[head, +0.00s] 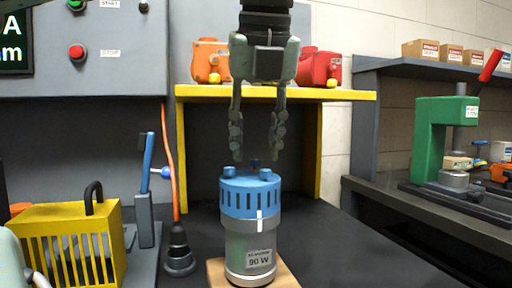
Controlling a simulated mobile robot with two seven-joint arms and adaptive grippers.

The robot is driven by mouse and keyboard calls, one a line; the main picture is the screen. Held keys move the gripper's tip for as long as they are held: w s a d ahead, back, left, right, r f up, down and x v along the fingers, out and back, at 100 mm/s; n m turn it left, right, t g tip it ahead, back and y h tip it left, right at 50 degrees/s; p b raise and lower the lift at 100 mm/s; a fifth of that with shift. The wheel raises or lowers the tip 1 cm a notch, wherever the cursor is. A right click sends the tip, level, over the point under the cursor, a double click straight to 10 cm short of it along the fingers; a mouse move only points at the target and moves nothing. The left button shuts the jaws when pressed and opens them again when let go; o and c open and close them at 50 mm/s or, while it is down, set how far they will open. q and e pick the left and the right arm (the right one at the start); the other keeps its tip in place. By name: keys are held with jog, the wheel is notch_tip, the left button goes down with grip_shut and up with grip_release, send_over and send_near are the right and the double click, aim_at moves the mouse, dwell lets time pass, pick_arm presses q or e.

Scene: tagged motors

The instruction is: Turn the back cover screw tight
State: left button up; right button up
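The motor (248,245) stands upright on a small wooden block (287,277), with a grey body and a label reading 90 W. Its blue slotted cover (238,200) sits on top, and a white mark runs down the cover's front. Three screw heads show on the cover: a left one (229,172), a right one (265,174) and a darker back one (255,163). My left gripper (256,145) points straight down above the cover. Its fingers are apart with nothing between them, and the tips are just above the back screw. My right gripper is not in view.
A yellow shelf (300,94) behind holds an orange motor (210,60) and a red one (320,68). A green press (430,140) is right. The dark tabletop right of the motor is clear.

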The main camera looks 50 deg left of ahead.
pick_arm(q)
jog(key=shift+w+a+f, duration=0.1)
jog(key=shift+a+f, duration=0.05)
jog(key=shift+f, duration=0.2)
grip_shut()
